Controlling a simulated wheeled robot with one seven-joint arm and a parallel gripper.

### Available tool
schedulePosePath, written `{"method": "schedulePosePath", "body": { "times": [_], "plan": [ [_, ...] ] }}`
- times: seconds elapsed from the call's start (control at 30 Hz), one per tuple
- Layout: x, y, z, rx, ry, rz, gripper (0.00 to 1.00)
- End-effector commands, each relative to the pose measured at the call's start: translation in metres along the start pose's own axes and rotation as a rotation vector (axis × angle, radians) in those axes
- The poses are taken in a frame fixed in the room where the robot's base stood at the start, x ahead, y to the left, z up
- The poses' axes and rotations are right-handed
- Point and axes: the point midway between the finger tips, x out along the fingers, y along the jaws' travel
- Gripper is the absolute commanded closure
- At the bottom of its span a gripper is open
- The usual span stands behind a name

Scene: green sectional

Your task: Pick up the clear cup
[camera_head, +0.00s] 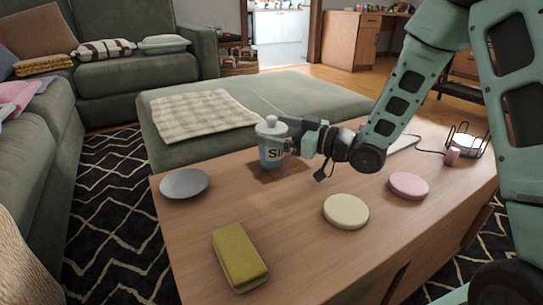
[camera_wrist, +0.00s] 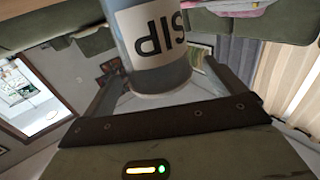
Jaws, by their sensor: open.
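The clear cup (camera_head: 272,154) stands upright on the wooden coffee table (camera_head: 300,245), near its far edge. It is bluish, with a pale knobbed lid and a white label with dark letters. My gripper (camera_head: 287,142) is at the cup's right side, level with its upper body, reaching from the right. In the wrist view the cup (camera_wrist: 160,62) appears upside down between the two spread fingers of my gripper (camera_wrist: 165,78). The fingers are open, and I cannot tell whether either touches the cup. The cup's right side is partly hidden by my gripper in the head view.
On the table lie a grey plate (camera_head: 184,183), a yellow sponge-like block (camera_head: 239,259), a cream disc (camera_head: 346,211) and a pink disc (camera_head: 408,186). A wire holder (camera_head: 468,142) stands at the right. A green ottoman (camera_head: 325,98) with a checked cloth is behind.

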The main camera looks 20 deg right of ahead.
Motion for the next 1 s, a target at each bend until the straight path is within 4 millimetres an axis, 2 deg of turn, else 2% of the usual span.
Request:
{"method": "schedulePosePath", "body": {
  "times": [0.03, 0.17, 0.4, 0.43, 0.67, 1.0],
  "plan": [
    [0.008, 0.0, 0.004, -0.004, 0.001, -0.003, 0.05],
    [0.019, 0.0, 0.002, -0.001, 0.0, -0.001, 0.05],
    [0.021, 0.0, 0.0, 0.0, 0.0, 0.0, 0.05],
    [0.021, 0.0, 0.0, 0.0, 0.0, 0.0, 0.08],
    [0.021, 0.0, 0.0, 0.0, 0.0, 0.0, 0.72],
    [0.021, 0.0, -0.006, -0.001, 0.001, 0.0, 0.73]
  ]
}}
